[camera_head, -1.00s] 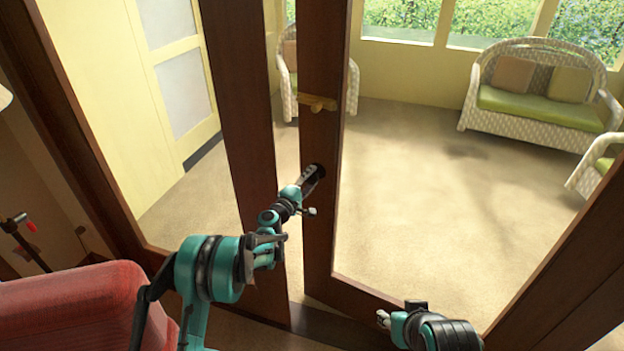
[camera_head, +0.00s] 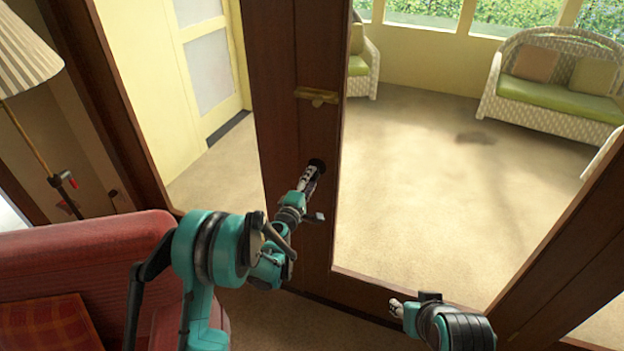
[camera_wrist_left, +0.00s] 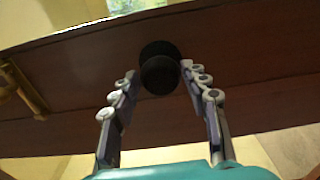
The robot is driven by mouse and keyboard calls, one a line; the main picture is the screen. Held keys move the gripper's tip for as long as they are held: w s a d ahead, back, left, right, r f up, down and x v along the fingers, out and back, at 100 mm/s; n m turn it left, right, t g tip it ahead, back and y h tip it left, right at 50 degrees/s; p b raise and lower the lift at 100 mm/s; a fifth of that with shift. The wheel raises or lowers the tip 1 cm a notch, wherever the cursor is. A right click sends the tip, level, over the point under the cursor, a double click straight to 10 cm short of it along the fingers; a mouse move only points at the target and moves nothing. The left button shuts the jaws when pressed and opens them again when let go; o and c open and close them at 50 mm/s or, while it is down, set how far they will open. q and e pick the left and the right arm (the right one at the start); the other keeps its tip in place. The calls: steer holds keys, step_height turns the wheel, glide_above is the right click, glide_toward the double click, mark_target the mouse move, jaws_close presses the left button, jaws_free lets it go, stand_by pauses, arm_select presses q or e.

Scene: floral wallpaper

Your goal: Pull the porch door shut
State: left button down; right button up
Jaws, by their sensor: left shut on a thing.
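The porch door (camera_head: 324,225) is a dark brown wooden frame with a large glass pane. Its left upright stands in line with the dark post (camera_head: 268,100), with no gap visible between them. A round black knob (camera_head: 317,164) sits on that upright, and it also shows in the left wrist view (camera_wrist_left: 160,73). My left gripper (camera_head: 313,172) is shut on the knob, one finger on each side of it. My right gripper (camera_head: 396,307) is low, in front of the door's bottom rail, apart from the knob; its finger opening is too small to judge.
A brass latch handle (camera_head: 317,96) is on the upright above the knob. A red armchair (camera_head: 90,250) and a floor lamp (camera_head: 30,120) stand at the left. Beyond the glass are wicker seats (camera_head: 550,95) and open carpet.

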arm_select(q)
steer(key=shift+s+f, duration=0.1)
steer(key=c, duration=0.8)
jaws_free()
steer(key=shift+a, duration=0.2)
steer(key=v, duration=0.7)
steer(key=shift+s+a, duration=0.1)
steer(key=shift+s, duration=0.2)
